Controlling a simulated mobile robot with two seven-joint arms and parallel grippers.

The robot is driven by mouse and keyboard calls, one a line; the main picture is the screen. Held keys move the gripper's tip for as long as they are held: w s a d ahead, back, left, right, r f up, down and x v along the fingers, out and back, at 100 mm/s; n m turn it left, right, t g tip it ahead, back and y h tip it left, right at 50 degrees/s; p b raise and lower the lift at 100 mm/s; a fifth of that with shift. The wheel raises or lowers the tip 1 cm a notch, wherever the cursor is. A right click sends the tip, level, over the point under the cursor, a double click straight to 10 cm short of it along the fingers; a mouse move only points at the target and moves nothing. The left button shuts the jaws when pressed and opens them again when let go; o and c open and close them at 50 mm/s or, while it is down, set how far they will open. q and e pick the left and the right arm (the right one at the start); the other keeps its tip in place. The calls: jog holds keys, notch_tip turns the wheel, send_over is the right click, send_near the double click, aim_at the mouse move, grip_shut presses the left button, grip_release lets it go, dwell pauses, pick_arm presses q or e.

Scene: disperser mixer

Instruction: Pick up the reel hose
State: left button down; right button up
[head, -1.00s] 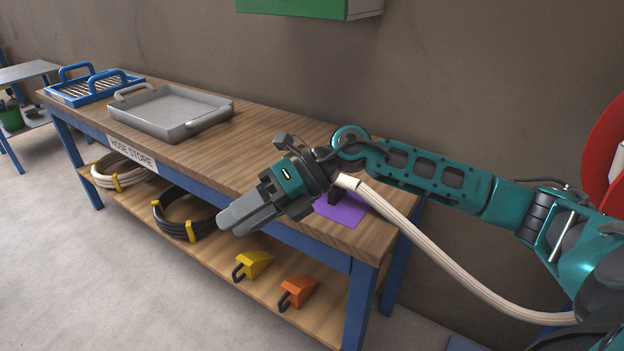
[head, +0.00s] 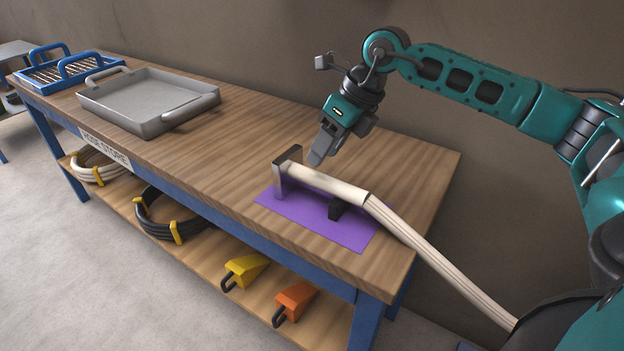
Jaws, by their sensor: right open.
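The cream reel hose (head: 430,247) runs from the lower right up onto the wooden bench. Its smooth, thicker end (head: 335,185) lies above a purple mat (head: 353,236), with a grey bracket-shaped piece (head: 278,178) at its left end. A small black block (head: 337,209) sits beside the hose end on the mat. My right gripper (head: 320,157) is open, points down, and is just behind and above the hose end. It appears apart from the hose, with nothing seen between its fingers. My left gripper is not in view.
A grey tray (head: 128,122) and a blue wire rack (head: 62,90) stand on the bench at left. Hose coils, a yellow wedge (head: 245,269) and an orange wedge (head: 295,298) lie on the lower shelf. The bench (head: 235,145) is clear between tray and mat.

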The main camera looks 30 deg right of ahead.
aim_at(306, 182)
jog(key=b+x, duration=0.1)
jog(key=x, duration=0.8)
jog(key=shift+a+f, duration=0.1)
jog(key=shift+f, duration=0.15)
jog(key=shift+c, duration=0.2)
jog(key=shift+r, duration=0.1)
grip_shut()
